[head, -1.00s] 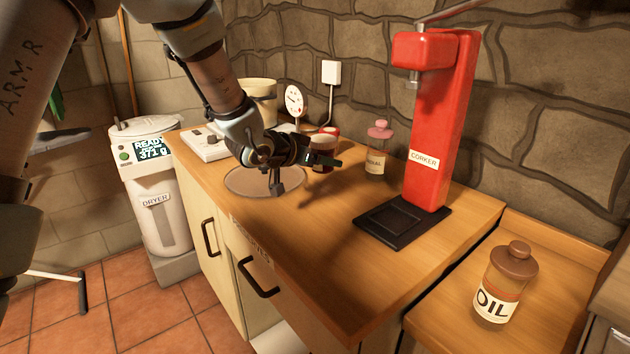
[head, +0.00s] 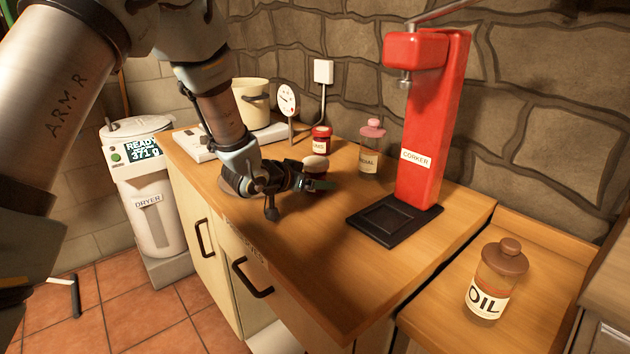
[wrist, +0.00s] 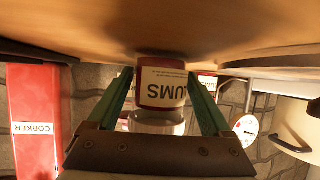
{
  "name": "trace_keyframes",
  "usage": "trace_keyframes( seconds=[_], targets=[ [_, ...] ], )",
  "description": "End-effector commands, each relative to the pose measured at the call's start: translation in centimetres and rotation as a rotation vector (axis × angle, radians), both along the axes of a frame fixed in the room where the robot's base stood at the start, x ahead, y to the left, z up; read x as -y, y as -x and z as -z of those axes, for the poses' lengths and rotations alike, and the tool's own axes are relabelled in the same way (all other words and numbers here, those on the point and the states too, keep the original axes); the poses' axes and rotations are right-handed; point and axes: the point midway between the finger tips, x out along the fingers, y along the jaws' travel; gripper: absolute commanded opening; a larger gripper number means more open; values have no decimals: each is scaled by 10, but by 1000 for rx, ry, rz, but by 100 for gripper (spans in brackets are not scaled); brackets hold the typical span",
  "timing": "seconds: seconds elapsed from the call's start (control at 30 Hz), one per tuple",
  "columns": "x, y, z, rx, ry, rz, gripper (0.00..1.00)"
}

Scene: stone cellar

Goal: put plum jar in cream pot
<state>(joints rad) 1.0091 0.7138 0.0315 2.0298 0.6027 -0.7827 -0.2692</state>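The plum jar (head: 315,172) is dark red with a pale lid. Its cream label, partly reading "LUMS", shows upside down in the wrist view (wrist: 161,88). My gripper (head: 322,184) is around the jar's sides, one finger against each side, and looks shut on it. The jar is upright, at or just above the worktop; I cannot tell if it touches. The cream pot (head: 244,103) stands on the white scale at the back left of the worktop, apart from the gripper. It also shows at the right of the wrist view (wrist: 297,122).
A red-lidded jar (head: 321,139) stands behind the plum jar. A pink-topped cordial bottle (head: 369,155) and the red corker (head: 428,130) are to the right. A round dial (head: 287,98) stands beside the pot. The front worktop (head: 330,265) is clear. An oil jar (head: 490,280) stands lower right.

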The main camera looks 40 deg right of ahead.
Motion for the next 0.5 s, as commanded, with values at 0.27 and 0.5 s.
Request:
trace_keyframes(
  seconds=[0.27, 0.5],
  targets=[
    [0, 0, 0, 0, 0, 0, 100],
    [-6, 0, -7, 1, 1, -1, 100]
  ],
)
